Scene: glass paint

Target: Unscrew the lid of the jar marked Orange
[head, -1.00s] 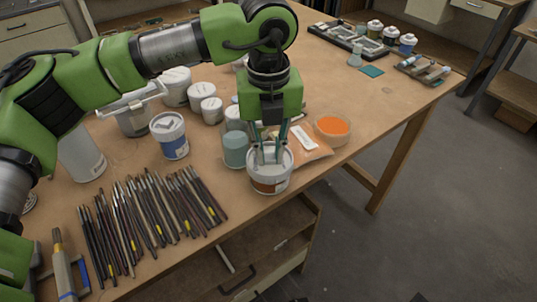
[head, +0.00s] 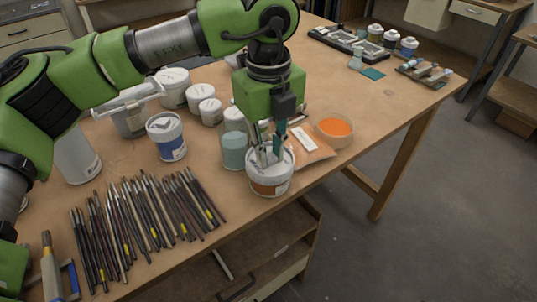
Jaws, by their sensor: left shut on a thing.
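The jar with an orange-brown label (head: 270,187) stands upright near the front edge of the wooden table; the label's text is too small to read. Its white lid (head: 284,167) is on top, partly hidden by fingers. My left gripper (head: 268,160) points straight down from above and is shut on the lid. I cannot tell whether the lid has lifted off the rim. My right gripper is not in view.
A jar of teal liquid (head: 234,150) stands close behind left. An orange powder bag (head: 312,146) and a bowl of orange powder (head: 334,129) are at right. Many brushes (head: 145,220) lie at front left. A blue-labelled jar (head: 167,138) stands beyond them.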

